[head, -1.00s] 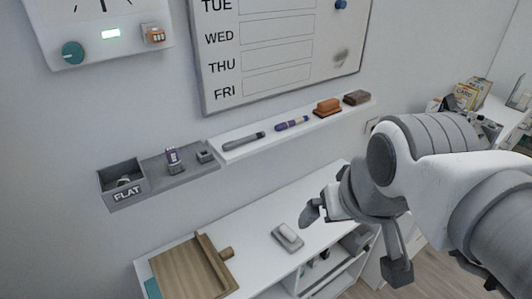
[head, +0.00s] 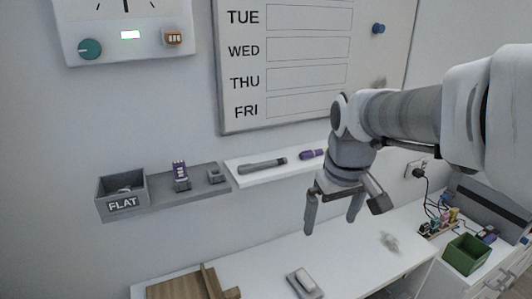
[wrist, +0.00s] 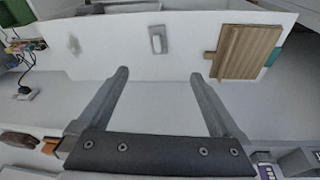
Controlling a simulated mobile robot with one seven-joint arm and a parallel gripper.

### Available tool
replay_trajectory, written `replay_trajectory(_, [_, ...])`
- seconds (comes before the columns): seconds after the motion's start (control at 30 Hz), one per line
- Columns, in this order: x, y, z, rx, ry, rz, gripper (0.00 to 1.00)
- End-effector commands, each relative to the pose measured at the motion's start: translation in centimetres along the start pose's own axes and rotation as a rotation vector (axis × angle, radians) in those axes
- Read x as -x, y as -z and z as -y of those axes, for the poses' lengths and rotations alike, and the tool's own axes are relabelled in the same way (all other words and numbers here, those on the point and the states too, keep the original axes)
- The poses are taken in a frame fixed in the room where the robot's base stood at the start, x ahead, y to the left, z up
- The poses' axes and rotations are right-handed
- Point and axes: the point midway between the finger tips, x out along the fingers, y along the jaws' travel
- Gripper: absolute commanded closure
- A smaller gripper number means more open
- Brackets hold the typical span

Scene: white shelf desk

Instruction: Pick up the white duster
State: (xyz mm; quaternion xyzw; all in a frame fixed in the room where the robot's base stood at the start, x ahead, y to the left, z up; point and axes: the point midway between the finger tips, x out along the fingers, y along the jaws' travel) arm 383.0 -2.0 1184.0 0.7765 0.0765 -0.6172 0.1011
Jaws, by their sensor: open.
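The white duster (head: 306,280) appears to be the pale block with a grey base lying on the white desk top, low in the head view. In the wrist view the duster (wrist: 157,40) lies beyond the fingertips, roughly in line with the gap between them. My gripper (head: 330,222) is open and empty, pointing down above the desk, clear of the duster. Its two fingers (wrist: 158,74) stand wide apart in the wrist view.
A wooden board (head: 180,288) lies left of the duster. A grey smudge (head: 389,243) marks the desk. A green bin (head: 466,254) stands at right. Desk around the duster is clear.

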Motion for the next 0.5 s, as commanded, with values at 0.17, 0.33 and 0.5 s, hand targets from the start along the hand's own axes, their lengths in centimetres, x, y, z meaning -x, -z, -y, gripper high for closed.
replay_trajectory(0.17, [-6.4, 2.5, -0.7, 0.067, 0.022, 0.072, 0.0])
replay_trajectory(0.33, [-12.1, 4.6, -1.3, 0.131, 0.047, 0.134, 0.0])
replay_trajectory(0.5, [-17.0, 6.1, -1.7, 0.183, 0.071, 0.183, 0.0])
